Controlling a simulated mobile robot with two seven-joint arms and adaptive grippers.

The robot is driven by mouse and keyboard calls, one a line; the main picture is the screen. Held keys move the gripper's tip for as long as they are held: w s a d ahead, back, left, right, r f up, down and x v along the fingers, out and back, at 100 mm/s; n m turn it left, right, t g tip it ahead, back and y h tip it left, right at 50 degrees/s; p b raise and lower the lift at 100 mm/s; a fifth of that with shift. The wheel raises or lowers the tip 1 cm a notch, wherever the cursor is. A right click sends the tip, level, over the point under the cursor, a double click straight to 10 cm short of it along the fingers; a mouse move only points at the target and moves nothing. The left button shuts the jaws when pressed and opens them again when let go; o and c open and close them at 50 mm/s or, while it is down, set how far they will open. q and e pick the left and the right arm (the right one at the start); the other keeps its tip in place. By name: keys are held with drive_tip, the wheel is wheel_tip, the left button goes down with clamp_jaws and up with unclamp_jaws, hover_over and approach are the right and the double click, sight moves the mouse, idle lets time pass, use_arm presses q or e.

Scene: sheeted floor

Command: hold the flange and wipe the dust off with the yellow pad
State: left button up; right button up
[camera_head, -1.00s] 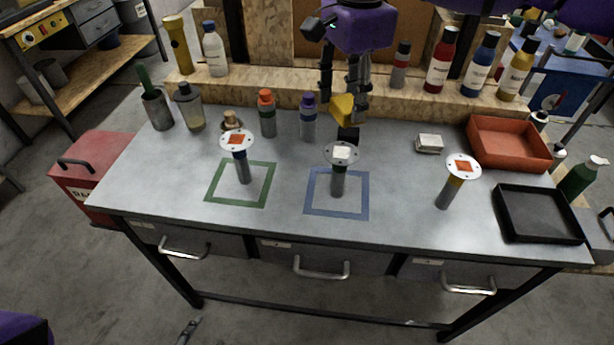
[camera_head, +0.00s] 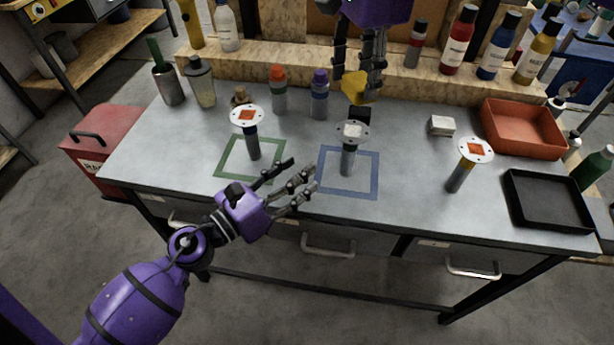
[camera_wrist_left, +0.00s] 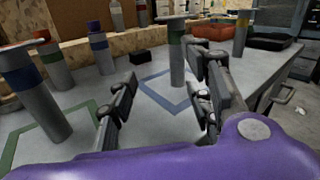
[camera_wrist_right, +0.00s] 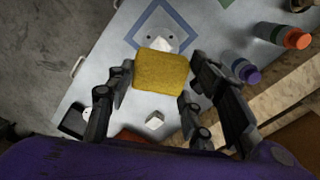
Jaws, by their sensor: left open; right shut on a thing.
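The middle flange (camera_head: 352,131) stands upright in the blue square outline (camera_head: 374,184), with a pale patch on its disc. My left gripper (camera_head: 304,180) is open and empty, left of and nearer than this flange, over the table's front part. The flange's stem (camera_wrist_left: 176,55) shows beyond the open fingers in the left wrist view. My right gripper (camera_head: 360,82) is shut on the yellow pad (camera_head: 354,88), held above the table behind the middle flange. In the right wrist view the pad (camera_wrist_right: 160,72) sits between the fingers and hides part of the flange.
A black block (camera_head: 444,114) lies behind the middle flange. Bottles (camera_head: 319,95) stand behind. A red tray (camera_head: 520,128) and black tray (camera_head: 548,201) are at right.

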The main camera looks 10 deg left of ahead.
sight(344, 155)
use_arm(q)
drive_tip(key=d, duration=0.1)
drive_tip(key=m, duration=0.1)
drive_tip(key=d+m+g+h, duration=0.1)
drive_tip(key=shift+d+f, duration=0.25)
drive_tip(key=shift+d, duration=0.1)
drive_tip(key=shift+w+d+m, duration=0.25)
drive_tip(key=shift+d+m, duration=0.05)
drive_tip(key=shift+d, duration=0.05)
drive_tip(key=x, duration=1.1)
clamp_jaws()
use_arm(e)
drive_tip(key=shift+s+a+f, duration=0.2)
drive_tip(key=shift+a+f, duration=0.05)
drive_tip(key=shift+f, duration=0.25)
drive_tip(key=shift+s+a+f, duration=0.2)
drive_tip(key=shift+a+f, duration=0.05)
drive_tip(key=shift+f, duration=0.2)
drive_tip(key=shift+w+d+r, duration=0.35)
drive_tip(key=shift+d+r, duration=0.05)
drive_tip(key=shift+r, duration=0.05)
drive_tip(key=shift+d, duration=0.15)
